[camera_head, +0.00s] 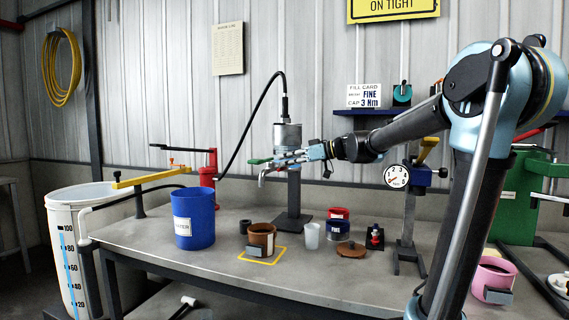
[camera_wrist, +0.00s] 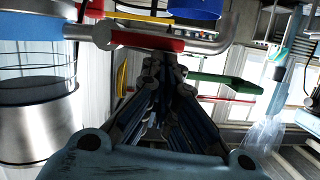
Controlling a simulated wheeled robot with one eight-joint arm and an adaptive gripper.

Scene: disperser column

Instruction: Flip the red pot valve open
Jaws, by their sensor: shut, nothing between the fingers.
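The red valve handle (camera_wrist: 150,42) shows in the wrist view, lying along a grey pipe (camera_wrist: 205,45). The pipe runs out from the metal and glass pot (camera_wrist: 40,125) and ends in a bent spout. In the head view the pot (camera_head: 287,138) stands on a dark stand, and my gripper covers the red handle. My gripper (camera_head: 275,162) is shut and empty in front of the pot, above the spout. In the wrist view its fingertips (camera_wrist: 167,62) are right by the red handle; I cannot tell whether they touch.
A green lever (camera_head: 260,161) sticks out left of my gripper. Below on the bench are a blue bucket (camera_head: 194,218), a brown pot (camera_head: 262,238) on a yellow square and a clear cup (camera_head: 312,236). A red pump (camera_head: 208,170) stands behind. A dial stand (camera_head: 409,220) is at right.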

